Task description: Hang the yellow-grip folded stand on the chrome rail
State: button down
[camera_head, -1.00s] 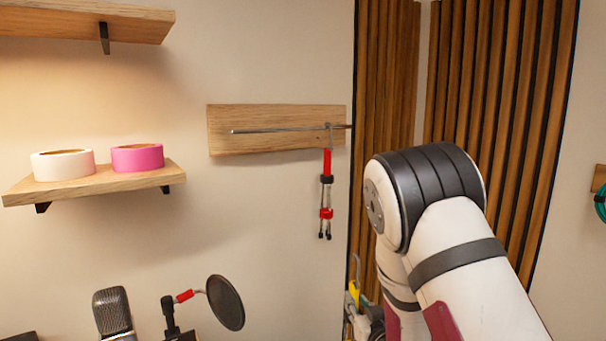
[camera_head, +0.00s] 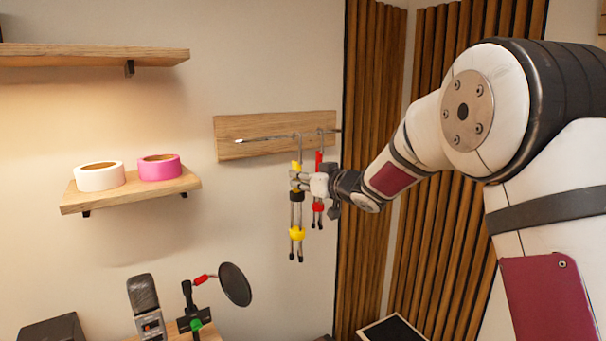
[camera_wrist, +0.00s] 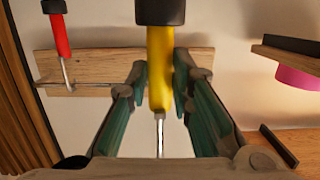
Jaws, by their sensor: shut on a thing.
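The folded stand with the yellow grip (camera_head: 296,196) hangs upright in my gripper (camera_head: 297,180), its legs down and its metal hook up. In the wrist view, my gripper (camera_wrist: 160,88) is shut around the yellow grip (camera_wrist: 160,60), with the metal stem (camera_wrist: 160,137) beyond it. The chrome rail (camera_head: 265,138) runs along a wooden board on the wall. In the head view the hook's top overlaps the rail, but I cannot tell whether it rests on it. The rail also shows in the wrist view (camera_wrist: 88,86), partly hidden by a finger.
A red-grip stand (camera_head: 317,207) hangs on the rail just right of the yellow one, partly behind my gripper. A shelf (camera_head: 130,196) with white and pink tape rolls is at left. A microphone (camera_head: 143,296) and pop filter (camera_head: 235,284) stand below. The rail's left part is free.

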jog(key=shift+w+a+r+b, duration=0.15)
jog(key=shift+w+a+b, duration=0.4)
jog(key=shift+w, duration=0.4)
jog(key=shift+w+a+r+b, duration=0.1)
jog(key=shift+w+a+b, duration=0.4)
jog(key=shift+w, duration=0.4)
jog(key=b+x, duration=0.6)
jog(key=x, duration=0.6)
jog(key=shift+f+b, duration=0.3)
jog(key=shift+b, duration=0.05)
jog(key=shift+s+a, duration=0.1)
